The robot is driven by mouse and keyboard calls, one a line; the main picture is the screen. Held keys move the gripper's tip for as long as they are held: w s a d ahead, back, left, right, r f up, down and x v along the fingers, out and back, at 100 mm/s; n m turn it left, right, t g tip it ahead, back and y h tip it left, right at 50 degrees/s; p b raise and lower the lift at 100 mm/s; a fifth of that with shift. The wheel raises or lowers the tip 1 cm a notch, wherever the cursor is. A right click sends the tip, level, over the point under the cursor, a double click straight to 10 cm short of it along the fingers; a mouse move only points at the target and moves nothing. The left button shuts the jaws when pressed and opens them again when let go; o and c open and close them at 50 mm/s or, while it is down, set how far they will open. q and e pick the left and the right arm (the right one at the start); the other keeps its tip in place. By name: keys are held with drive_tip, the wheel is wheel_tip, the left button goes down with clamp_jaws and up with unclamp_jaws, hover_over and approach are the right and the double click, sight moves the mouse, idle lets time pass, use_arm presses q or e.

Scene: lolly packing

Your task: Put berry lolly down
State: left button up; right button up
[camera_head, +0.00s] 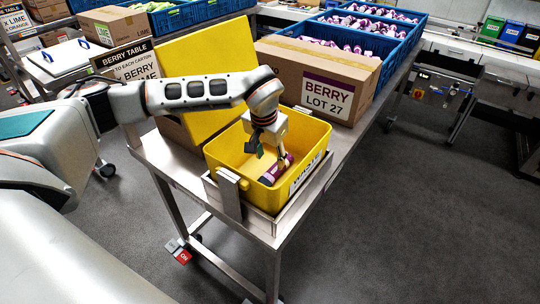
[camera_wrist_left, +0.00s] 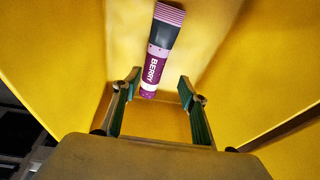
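A berry lolly (camera_head: 273,173), purple with a dark grey section, lies inside the yellow bin (camera_head: 228,150) in the head view. In the left wrist view the lolly (camera_wrist_left: 160,50) shows its white "BERRY" lettering against the yellow bin floor (camera_wrist_left: 205,25). My left gripper (camera_head: 270,152) reaches down into the bin, just above the lolly. In the wrist view my left gripper (camera_wrist_left: 159,86) has its fingers apart, with the lolly's near end just beyond the fingertips and nothing between the pads. My right gripper is not in view.
The yellow bin sits in a metal holder (camera_head: 229,193) at the near end of the steel table. A raised yellow panel (camera_head: 205,75), a "BERRY LOT 27" carton (camera_head: 325,80) and blue crates (camera_head: 388,48) of lollies stand behind. A "BERRY TABLE" sign (camera_head: 125,62) is at left.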

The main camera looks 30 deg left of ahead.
sight(267, 178)
use_arm(q)
drive_tip(key=shift+r, duration=0.25)
drive_tip(key=v, duration=1.2)
drive_tip(key=shift+r+b, duration=0.3)
drive_tip(key=shift+r, duration=0.1)
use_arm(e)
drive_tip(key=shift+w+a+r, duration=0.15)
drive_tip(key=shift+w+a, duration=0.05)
